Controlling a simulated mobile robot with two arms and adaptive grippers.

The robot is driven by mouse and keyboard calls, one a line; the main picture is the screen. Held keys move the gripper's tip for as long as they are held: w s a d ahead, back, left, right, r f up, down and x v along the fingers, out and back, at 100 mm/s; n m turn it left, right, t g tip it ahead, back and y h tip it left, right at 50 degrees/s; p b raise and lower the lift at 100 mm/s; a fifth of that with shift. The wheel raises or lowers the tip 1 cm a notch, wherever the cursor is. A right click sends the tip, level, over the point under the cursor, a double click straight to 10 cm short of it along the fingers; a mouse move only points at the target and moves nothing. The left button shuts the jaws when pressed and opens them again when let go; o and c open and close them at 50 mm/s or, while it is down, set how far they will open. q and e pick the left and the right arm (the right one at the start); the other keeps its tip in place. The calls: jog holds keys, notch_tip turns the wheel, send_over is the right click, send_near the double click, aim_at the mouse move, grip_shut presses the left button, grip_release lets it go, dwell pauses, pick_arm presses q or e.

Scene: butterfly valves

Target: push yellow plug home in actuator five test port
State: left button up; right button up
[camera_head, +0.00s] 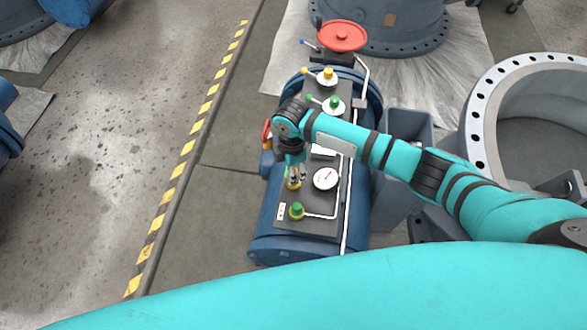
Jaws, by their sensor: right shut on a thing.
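My right gripper (295,174) points down over the dark panel on top of the blue actuator (268,225). It is shut on a small yellow plug (294,186), of which only a little shows below the fingers. The plug is at the panel surface, left of a white round gauge (325,178). I cannot tell how deep it sits, and the port under it is hidden. My left gripper is not in view.
A green knob (297,210) with a small white label (281,211) is just below the gripper. Further up the panel are a yellow knob (328,75), another green knob (334,104) and a red handwheel (342,36). A large flanged ring (478,130) stands at right.

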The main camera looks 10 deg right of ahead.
jog(key=shift+f+p, duration=0.15)
jog(key=shift+p, duration=0.45)
dwell(0.7)
jog(key=shift+f, duration=0.65)
grip_shut()
dwell(0.6)
jog(key=shift+f, duration=0.45)
dwell(0.6)
jog(key=o, duration=1.5)
grip_release()
jog(key=shift+r, duration=0.15)
notch_tip(320, 180, up, 7)
jog(key=p, duration=0.7)
jog(key=shift+r+p, duration=0.2)
jog(key=shift+p, duration=0.1)
